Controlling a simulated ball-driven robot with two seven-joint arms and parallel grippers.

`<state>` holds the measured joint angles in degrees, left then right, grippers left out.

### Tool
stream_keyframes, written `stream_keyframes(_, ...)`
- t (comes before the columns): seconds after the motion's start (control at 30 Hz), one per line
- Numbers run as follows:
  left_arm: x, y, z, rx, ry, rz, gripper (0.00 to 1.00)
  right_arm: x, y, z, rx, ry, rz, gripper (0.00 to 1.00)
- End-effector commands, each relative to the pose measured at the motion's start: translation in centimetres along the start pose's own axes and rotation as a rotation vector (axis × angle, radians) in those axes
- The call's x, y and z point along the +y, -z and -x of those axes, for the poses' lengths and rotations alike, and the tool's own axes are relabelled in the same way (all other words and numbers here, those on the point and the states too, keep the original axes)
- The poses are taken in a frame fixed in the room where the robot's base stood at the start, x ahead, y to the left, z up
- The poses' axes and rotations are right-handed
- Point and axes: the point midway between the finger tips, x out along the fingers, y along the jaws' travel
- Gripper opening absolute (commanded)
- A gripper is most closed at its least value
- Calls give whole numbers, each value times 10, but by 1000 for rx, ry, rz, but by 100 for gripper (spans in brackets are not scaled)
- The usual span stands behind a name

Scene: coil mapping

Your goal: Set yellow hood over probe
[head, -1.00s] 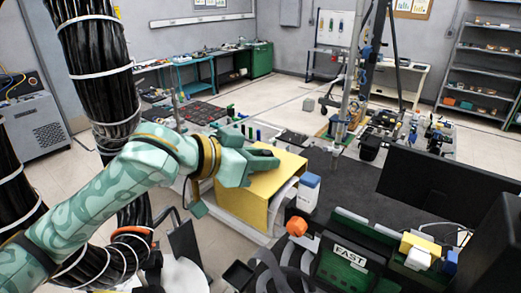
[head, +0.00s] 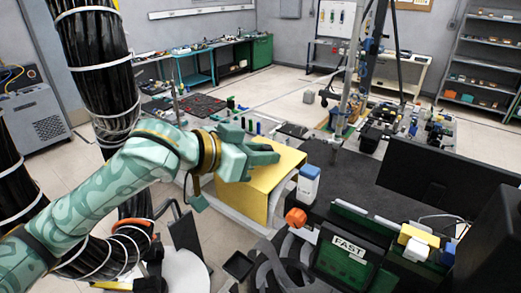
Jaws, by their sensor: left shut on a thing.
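The yellow hood (head: 259,198) is a box-like cover near the middle of the head view, at the left edge of the dark work surface. It looks slightly tilted, and a pale curved piece shows along its lower edge. My left gripper (head: 264,155) is shut on its top. The hood's underside is hidden, so I cannot tell whether it is clear of what lies below. I cannot pick out the probe for certain; it may be hidden by the hood or my arm. My right gripper is out of view.
A white container with a blue top (head: 308,184) stands close to the hood's right side. An orange knob (head: 296,217) is in front of it. A green panel marked FAST (head: 341,262) and a dark monitor (head: 428,182) fill the right. Dark surface behind the container is clear.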

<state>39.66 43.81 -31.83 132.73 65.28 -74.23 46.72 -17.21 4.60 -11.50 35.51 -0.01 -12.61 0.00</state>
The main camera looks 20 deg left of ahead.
Motion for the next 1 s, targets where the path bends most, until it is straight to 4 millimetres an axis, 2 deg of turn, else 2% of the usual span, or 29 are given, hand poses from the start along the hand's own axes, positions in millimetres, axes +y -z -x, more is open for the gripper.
stream_keyframes(0.47,0,-1,0,0,-1,0,0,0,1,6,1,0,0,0)
stream_keyframes(0.5,0,-1,0,0,-1,0,36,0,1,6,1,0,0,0)
stream_keyframes(0.57,0,-1,0,0,-1,0,50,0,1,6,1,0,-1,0)
stream_keyframes(1.0,0,-2,3,0,0,0,50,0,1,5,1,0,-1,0)
